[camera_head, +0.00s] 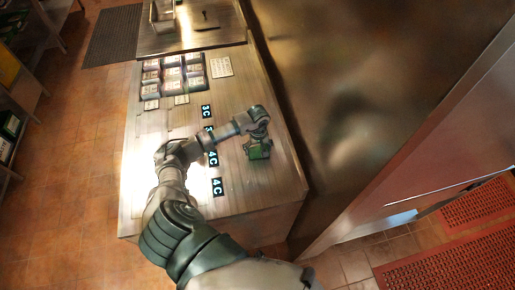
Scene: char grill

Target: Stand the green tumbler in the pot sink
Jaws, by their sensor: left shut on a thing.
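The green tumbler (257,153) is small in the head view, at the right part of the counter. My left gripper (257,139) is shut on it from above, and its fingers partly cover it. I cannot tell whether the tumbler touches the counter top or is held just above it. My left arm comes in from the bottom and reaches over the counter to it. My right gripper is not in view. I cannot make out the pot sink with certainty.
The counter (150,205) holds several dark labels (217,187) and a block of small containers (173,74). A tall metal panel (380,80) rises along its right side. Shelves (22,90) stand at the left. Red mats (455,265) lie on the floor at right.

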